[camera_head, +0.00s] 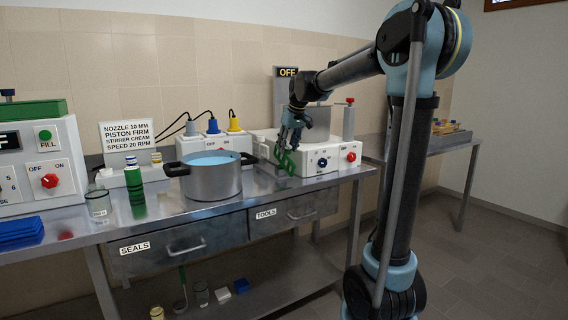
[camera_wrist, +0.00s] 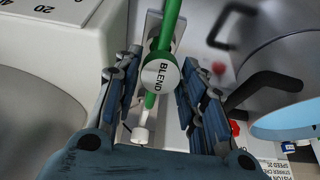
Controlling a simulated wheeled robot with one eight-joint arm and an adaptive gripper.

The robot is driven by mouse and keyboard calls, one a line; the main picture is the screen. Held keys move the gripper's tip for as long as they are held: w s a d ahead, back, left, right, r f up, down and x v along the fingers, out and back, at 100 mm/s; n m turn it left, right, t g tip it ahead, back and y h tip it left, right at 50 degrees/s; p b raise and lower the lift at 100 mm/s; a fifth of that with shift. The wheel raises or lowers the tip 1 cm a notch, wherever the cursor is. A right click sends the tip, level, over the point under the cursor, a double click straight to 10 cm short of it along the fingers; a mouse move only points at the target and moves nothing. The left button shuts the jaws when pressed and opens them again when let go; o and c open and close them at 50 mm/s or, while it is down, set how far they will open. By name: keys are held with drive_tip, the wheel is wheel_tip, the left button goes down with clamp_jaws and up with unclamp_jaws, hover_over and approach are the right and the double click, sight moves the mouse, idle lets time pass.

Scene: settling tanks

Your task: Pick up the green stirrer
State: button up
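The green stirrer (camera_head: 285,158) shows in the head view just below my gripper (camera_head: 293,127), in front of the white machine on the steel bench. In the wrist view the green stirrer (camera_wrist: 168,28) has a round white cap marked BLEND, which faces the camera. My gripper (camera_wrist: 160,62) is open there, with one finger on each side of the cap and visible gaps between. How deep the fingers reach around the stirrer cannot be told. What supports the stirrer is partly hidden.
A steel pot (camera_head: 211,182) with black handles and blue liquid stands left of the stirrer. The white machine (camera_head: 318,152) with knobs is right behind it. A rack with blue and yellow plugs (camera_head: 213,143) stands behind the pot. Drawers marked SEALS and TOOLS (camera_head: 293,214) are below.

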sight(284, 159)
drive_tip(key=shift+x, duration=3.85)
drive_tip(key=shift+r, duration=0.1)
clamp_jaws()
